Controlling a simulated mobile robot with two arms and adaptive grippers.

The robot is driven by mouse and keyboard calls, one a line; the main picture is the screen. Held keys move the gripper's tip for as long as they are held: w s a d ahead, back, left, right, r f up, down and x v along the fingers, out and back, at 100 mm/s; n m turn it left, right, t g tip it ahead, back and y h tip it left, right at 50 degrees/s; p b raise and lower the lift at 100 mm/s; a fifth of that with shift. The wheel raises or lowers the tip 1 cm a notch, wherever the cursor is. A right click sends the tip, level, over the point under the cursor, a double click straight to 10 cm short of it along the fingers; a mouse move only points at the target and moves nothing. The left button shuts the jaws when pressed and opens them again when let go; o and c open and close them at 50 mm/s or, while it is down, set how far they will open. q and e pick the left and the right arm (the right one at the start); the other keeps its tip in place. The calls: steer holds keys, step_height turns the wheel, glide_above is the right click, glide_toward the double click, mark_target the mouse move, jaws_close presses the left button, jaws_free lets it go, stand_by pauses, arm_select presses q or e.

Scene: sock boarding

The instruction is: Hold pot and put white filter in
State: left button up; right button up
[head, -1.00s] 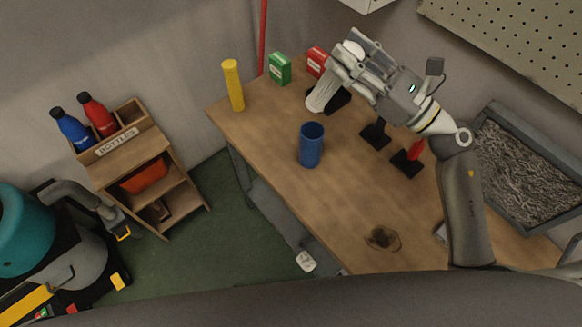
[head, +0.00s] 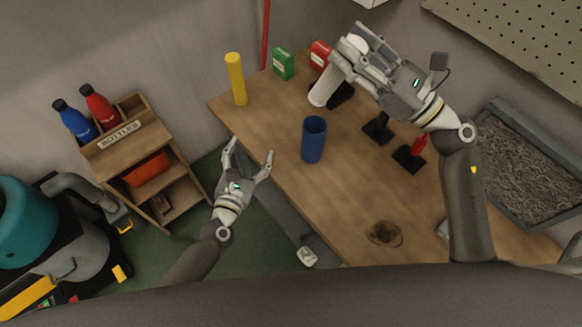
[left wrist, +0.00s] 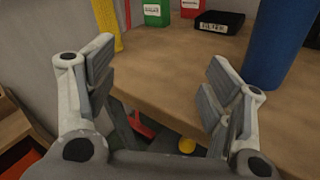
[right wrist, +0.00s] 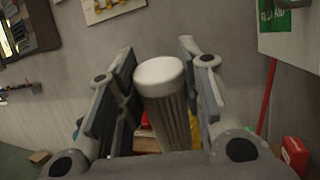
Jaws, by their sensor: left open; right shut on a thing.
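The blue pot (head: 314,140) stands upright on the wooden table near its left edge; it also shows at the right of the left wrist view (left wrist: 277,45). My right gripper (head: 345,62) is shut on the white filter (head: 325,87), a pale ribbed cylinder with a white cap, behind and to the right of the pot. The filter is between the fingers in the right wrist view (right wrist: 172,115). My left gripper (head: 251,152) is open and empty beside the table's left edge, left of the pot and apart from it.
A yellow cylinder (head: 236,80), a green box (head: 283,64) and a red box (head: 320,54) stand at the table's back. A black holder labelled FILTER (left wrist: 220,21) sits nearby. Black stands (head: 377,130) are right of the pot. A bottle shelf (head: 125,142) stands left.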

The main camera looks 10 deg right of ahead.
mark_target(309, 141)
arm_select(q)
steer(key=s+d+r+g+h, duration=0.1)
steer(key=s+d+r+h, duration=0.3)
steer(key=s+d, duration=0.5)
steer(key=x, duration=1.3)
steer(key=shift+w+d+f, duration=0.15)
steer(key=shift+w+d, duration=0.05)
steer(key=shift+d, duration=0.1)
steer(key=c, duration=1.2)
steer(key=shift+o, duration=0.2)
arm_select(e)
step_height(309, 141, down, 10)
steer(key=o, duration=0.6)
steer(key=shift+d+f, duration=0.1)
steer(key=o, duration=0.6)
